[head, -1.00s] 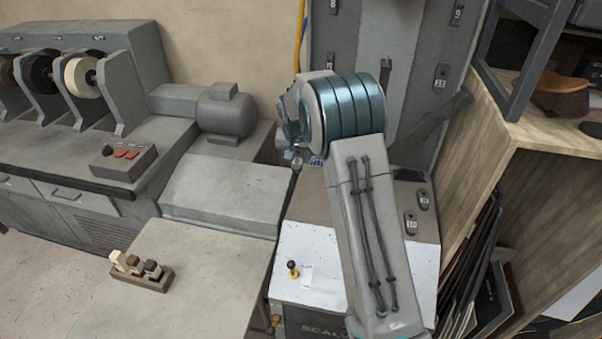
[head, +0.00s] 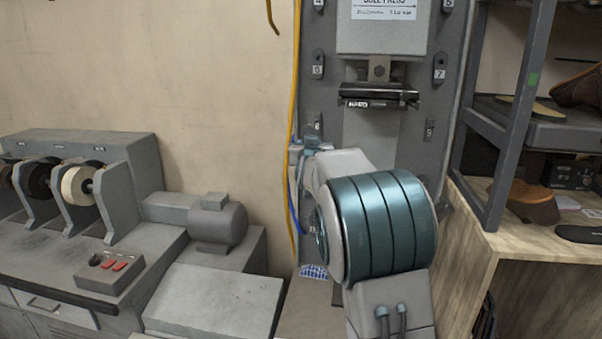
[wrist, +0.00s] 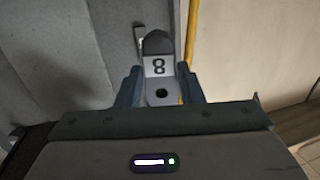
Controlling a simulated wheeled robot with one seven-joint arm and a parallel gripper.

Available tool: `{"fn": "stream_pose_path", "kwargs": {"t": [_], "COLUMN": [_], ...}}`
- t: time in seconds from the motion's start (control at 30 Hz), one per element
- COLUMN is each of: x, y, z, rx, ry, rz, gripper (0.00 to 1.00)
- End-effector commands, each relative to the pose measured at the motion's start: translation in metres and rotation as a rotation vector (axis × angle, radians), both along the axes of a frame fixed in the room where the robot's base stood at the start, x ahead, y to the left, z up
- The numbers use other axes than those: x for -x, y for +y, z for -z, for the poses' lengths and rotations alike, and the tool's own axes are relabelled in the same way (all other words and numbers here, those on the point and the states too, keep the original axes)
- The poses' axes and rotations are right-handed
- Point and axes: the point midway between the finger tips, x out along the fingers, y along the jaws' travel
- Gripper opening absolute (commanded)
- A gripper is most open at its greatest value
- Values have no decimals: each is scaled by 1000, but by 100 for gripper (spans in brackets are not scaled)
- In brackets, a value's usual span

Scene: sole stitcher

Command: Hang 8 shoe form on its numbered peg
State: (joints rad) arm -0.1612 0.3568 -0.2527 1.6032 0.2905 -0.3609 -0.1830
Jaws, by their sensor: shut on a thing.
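The 8 shoe form (wrist: 157,68) shows in the wrist view as a dark, round-topped piece with a white label "8" and a hole below it. My gripper (wrist: 158,88) is shut on it, one finger on each side. In the head view my gripper (head: 306,147) is at the left edge of the grey press column, partly hidden by my arm. A numbered peg plate (head: 317,127) sits just above it, its number unclear. Plates 6 (head: 318,65), 7 (head: 439,68) and 9 (head: 429,130) are on the column. I cannot tell whether the form touches a peg.
A yellow hose (head: 294,100) runs down the column's left edge. The press head (head: 379,97) juts out at the middle. A shelf rack (head: 520,120) with shoes stands close on the right. A grinder bench (head: 70,250) is at the left.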

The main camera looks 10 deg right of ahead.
Motion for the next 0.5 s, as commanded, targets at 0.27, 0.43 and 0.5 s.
{"fn": "stream_pose_path", "kwargs": {"t": [0.27,0.43,0.5], "x": [-3,-15,-21], "y": [-7,-13,-16], "z": [-16,-16,-16], "rx": [5,7,6], "ry": [-27,-26,-25], "rz": [15,15,15], "gripper": [0,0,0]}}
